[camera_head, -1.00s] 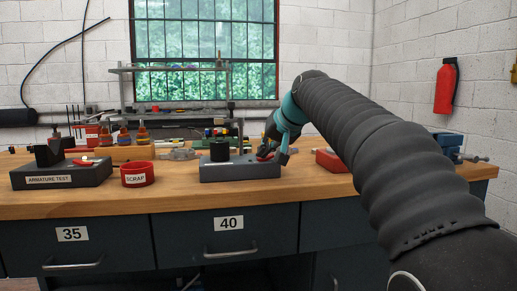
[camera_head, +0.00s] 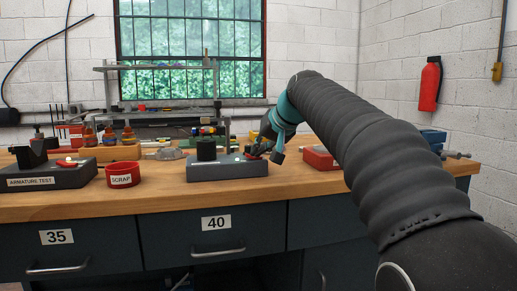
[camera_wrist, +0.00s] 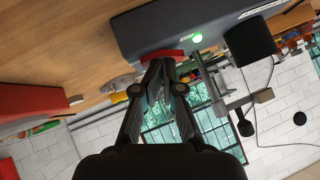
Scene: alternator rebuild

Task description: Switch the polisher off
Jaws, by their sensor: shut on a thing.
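The polisher is a grey box (camera_head: 225,172) with a black cylinder (camera_head: 206,150) on top, standing on the bench. In the wrist view its dark grey body (camera_wrist: 170,28) is at the top, with the black cylinder (camera_wrist: 250,42) at the upper right. A small green light (camera_wrist: 197,38) glows on the box. A red lever (camera_wrist: 181,55) sticks out near the light. My gripper (camera_wrist: 161,66) is shut on the red lever, its fingertips hiding part of it. In the head view my gripper (camera_head: 258,151) is at the box's right end.
A red scrap bin (camera_head: 122,175) and the armature test box (camera_head: 60,178) stand to the left. A red box (camera_head: 321,159) lies right of my gripper. A rack, bottles and small parts fill the bench's back. Bare wood (camera_head: 150,195) runs along the front.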

